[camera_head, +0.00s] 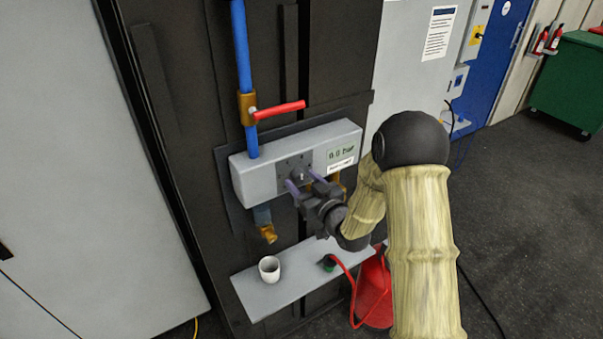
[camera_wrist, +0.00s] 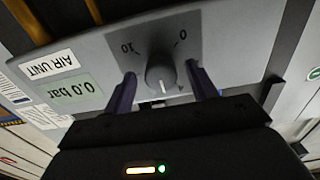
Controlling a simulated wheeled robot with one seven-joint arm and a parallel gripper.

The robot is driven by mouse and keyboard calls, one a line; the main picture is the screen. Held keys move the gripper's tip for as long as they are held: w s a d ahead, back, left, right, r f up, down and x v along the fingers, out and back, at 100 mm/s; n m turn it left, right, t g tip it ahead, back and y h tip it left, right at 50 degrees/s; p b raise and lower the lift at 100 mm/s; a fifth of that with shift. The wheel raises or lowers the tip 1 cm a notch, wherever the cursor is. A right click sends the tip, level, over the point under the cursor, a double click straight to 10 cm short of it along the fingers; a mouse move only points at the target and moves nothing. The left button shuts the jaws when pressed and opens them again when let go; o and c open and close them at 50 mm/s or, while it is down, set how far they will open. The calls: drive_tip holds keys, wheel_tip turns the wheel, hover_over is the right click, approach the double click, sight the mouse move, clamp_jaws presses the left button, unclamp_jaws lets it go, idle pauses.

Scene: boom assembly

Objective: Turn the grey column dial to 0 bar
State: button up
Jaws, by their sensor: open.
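The grey dial (camera_wrist: 160,73) sits on the dark plate of the grey air unit (camera_wrist: 228,35), between marks 0 and 10, which appear upside down in the wrist view. A short pale line shows on the dial's lower side. The green display (camera_wrist: 75,97) reads 0.0 bar. My gripper (camera_wrist: 162,88) is open, with one purple finger on each side of the dial; gaps show between the fingers and the knob. In the head view, my gripper (camera_head: 303,181) is in front of the unit (camera_head: 255,180) and partly hides the dial.
A blue pipe with a red-handled valve (camera_head: 278,110) rises above the unit. A red container (camera_head: 373,295) stands beneath. Open floor lies to the right.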

drive_tip(key=shift+w+a, duration=0.4)
drive_tip(key=shift+w, duration=0.15)
drive_tip(key=c, duration=1)
